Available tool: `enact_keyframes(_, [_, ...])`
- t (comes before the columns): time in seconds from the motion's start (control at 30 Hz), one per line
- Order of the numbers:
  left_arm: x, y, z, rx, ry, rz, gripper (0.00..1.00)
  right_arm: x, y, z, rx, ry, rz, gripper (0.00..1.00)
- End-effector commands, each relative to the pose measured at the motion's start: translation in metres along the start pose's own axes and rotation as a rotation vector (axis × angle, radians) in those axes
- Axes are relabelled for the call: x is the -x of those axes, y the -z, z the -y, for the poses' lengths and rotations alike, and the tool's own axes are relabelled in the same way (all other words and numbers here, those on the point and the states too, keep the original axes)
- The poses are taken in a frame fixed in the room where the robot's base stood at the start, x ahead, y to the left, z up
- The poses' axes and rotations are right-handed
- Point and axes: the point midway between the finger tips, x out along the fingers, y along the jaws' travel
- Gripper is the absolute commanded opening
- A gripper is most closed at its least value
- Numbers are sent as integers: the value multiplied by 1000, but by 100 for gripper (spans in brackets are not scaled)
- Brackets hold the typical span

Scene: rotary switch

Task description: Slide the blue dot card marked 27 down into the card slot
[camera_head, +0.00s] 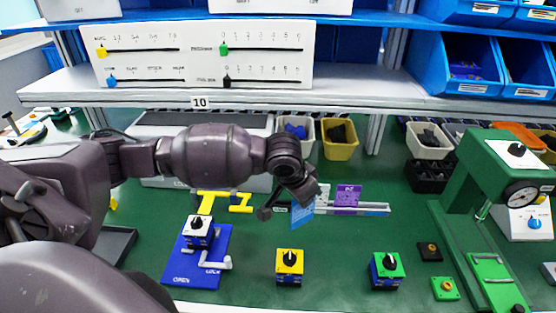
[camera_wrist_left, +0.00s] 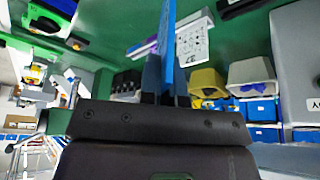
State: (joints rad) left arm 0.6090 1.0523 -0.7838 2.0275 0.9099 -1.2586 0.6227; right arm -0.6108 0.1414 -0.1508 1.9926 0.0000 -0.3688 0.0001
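The blue card (camera_head: 302,216) is held by my left gripper (camera_head: 290,204) over the table. In the left wrist view the blue card (camera_wrist_left: 168,35) stands edge-on between the two fingers, so its dots and number cannot be read. The grey slotted rail (camera_head: 374,209) lies behind the card. A purple card (camera_head: 347,196) and a white card (camera_head: 322,195) stand upright in it. The blue card overlaps the rail's left part in the head view; I cannot tell whether its lower edge is in a slot. My right gripper is not in view.
A blue open/lock base (camera_head: 205,268) with a white switch box, a yellow knob box (camera_head: 289,266) and a green knob box (camera_head: 386,270) stand in front. A green press-like machine (camera_head: 470,190) stands right. Bins (camera_head: 339,140) and a shelf (camera_head: 350,88) are behind.

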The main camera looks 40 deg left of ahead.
Motion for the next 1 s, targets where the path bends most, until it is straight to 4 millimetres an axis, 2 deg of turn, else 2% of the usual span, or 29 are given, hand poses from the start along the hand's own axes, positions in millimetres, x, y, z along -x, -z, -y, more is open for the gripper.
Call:
enact_keyframes(0.3, [-14,15,60,-273,-113,0,0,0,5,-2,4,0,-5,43])
enact_keyframes(0.6, [-16,28,117,-498,-207,0,0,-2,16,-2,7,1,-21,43])
enact_keyframes(0.8, [-15,33,142,-587,-242,-1,0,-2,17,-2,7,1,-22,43])
enact_keyframes(1.0, [-15,33,149,-615,-254,1,0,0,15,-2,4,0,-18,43])
